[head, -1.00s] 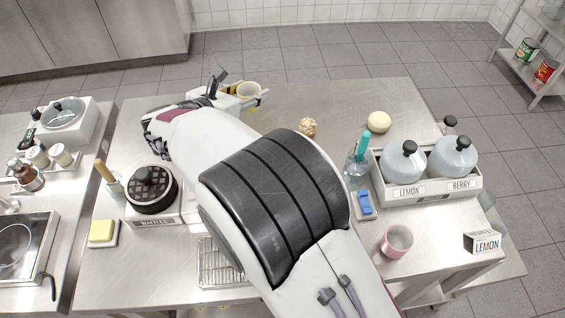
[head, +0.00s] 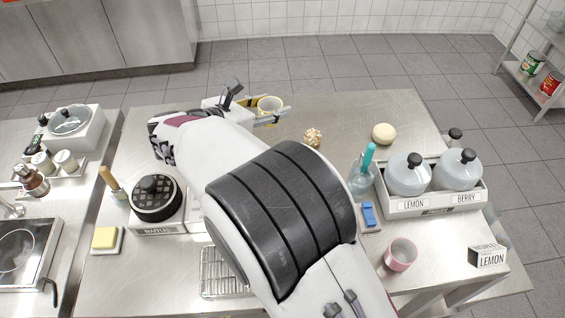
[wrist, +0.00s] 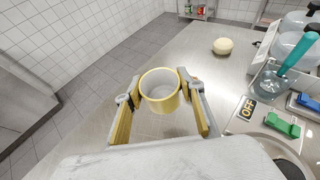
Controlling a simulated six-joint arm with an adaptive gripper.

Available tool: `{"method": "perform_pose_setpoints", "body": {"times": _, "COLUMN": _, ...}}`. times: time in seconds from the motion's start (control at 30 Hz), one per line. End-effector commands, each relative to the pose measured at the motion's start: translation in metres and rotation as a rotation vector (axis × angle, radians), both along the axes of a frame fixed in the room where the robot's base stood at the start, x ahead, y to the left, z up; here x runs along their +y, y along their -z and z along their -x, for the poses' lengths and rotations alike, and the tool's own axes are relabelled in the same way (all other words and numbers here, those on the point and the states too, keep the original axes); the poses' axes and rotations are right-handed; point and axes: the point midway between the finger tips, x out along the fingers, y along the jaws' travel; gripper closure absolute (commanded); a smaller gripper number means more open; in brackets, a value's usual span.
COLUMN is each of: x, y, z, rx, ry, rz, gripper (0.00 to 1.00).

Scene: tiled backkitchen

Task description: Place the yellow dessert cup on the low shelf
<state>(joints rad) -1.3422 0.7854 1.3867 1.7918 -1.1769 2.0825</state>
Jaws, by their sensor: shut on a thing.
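The yellow dessert cup (wrist: 162,92) is a small round cup with a yellow outside and a pale inside. My gripper (wrist: 162,103) is shut on it, one finger at each side, and the cup is upright with its open top facing up. In the head view the cup (head: 269,104) shows at the far edge of the steel table, between the fingers of my gripper (head: 268,111). A shelf rack (head: 528,72) with low boards stands on the floor at the far right; cans stand on one board.
A cream-coloured round item (head: 383,133) and a nutty ball (head: 313,138) sit on the table (head: 340,108). A box with lemon and berry jars (head: 432,203), a glass with a teal-handled tool (head: 362,180) and a pink cup (head: 401,256) stand at the right.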

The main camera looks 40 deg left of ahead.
Motion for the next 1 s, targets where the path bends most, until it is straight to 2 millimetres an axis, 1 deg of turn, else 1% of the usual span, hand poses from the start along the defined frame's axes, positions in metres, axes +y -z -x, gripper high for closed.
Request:
{"method": "perform_pose_setpoints", "body": {"times": 0.17, "x": 0.0, "y": 0.016, "z": 0.0, "rx": 0.001, "ry": 0.0, "rz": 0.003, "gripper": 0.84}}
{"method": "perform_pose_setpoints", "body": {"times": 0.4, "x": 0.0, "y": 0.049, "z": 0.0, "rx": 0.0, "ry": -0.001, "rz": 0.003, "gripper": 0.84}}
{"method": "perform_pose_setpoints", "body": {"times": 0.5, "x": 0.0, "y": 0.057, "z": 0.0, "rx": 0.0, "ry": 0.0, "rz": 0.001, "gripper": 0.84}}
{"method": "perform_pose_setpoints", "body": {"times": 0.6, "x": 0.0, "y": 0.06, "z": 0.0, "rx": 0.0, "ry": 0.0, "rz": 0.0, "gripper": 0.84}}
{"method": "perform_pose_setpoints", "body": {"times": 0.9, "x": 0.0, "y": 0.061, "z": 0.0, "rx": 0.0, "ry": 0.0, "rz": 0.0, "gripper": 0.84}}
{"method": "perform_pose_setpoints", "body": {"times": 1.0, "x": 0.0, "y": 0.065, "z": 0.0, "rx": 0.0, "ry": -0.001, "rz": 0.002, "gripper": 0.84}}
